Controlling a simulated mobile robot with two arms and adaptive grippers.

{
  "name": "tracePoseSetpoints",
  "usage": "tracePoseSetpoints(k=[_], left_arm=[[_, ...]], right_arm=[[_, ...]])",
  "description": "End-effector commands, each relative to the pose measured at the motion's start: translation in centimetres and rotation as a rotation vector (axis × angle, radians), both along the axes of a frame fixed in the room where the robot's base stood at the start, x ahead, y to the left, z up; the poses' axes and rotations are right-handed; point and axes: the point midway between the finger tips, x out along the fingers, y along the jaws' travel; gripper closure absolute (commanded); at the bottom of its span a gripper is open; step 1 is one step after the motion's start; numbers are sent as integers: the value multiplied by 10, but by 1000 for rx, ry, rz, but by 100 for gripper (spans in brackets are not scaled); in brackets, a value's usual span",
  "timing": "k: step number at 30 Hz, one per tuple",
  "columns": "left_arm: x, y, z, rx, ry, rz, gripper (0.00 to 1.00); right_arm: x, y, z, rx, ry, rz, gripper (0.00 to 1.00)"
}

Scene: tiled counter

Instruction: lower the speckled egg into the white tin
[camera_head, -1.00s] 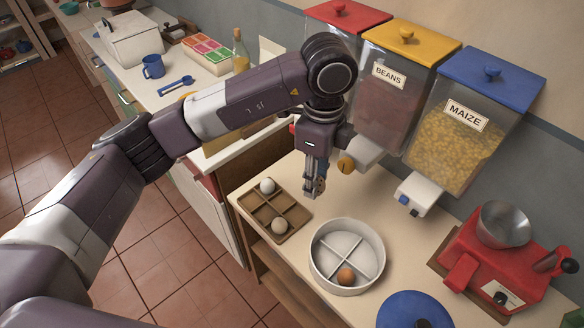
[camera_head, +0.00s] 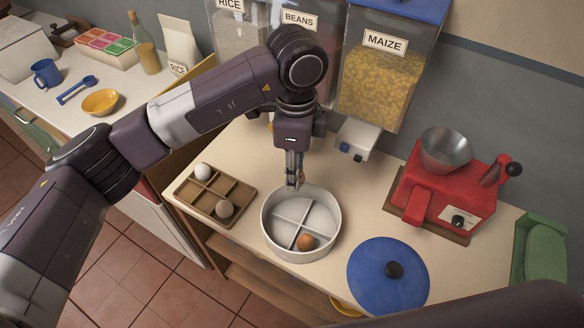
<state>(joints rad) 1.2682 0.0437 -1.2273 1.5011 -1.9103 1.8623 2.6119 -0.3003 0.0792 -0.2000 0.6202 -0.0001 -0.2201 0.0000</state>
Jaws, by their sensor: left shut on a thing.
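The white tin (camera_head: 267,240) is round and open, with a cross-shaped divider inside. A brown egg (camera_head: 306,242) lies in its front compartment. My left gripper (camera_head: 296,181) points down, shut on the speckled egg (camera_head: 301,177), a small brownish, dark-spotted thing mostly hidden by the fingers. In the picture the fingertips overlap the tin's back rim; their exact height above it is hard to tell. My right gripper is not in view.
A blue lid (camera_head: 365,275) lies front right. Dispensers, including maize (camera_head: 378,85), stand behind.

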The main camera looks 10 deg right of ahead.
Motion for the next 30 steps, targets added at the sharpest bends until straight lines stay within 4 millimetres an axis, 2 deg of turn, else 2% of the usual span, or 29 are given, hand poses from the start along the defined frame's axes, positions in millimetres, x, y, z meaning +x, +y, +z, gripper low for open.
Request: tracePoseSetpoints(k=[17, 30], left_arm=[[0, 0, -1, 0, 0, 0, 78], [0, 0, -23, 0, 1, 0, 78]], right_arm=[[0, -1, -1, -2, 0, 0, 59], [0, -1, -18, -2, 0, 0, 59]])
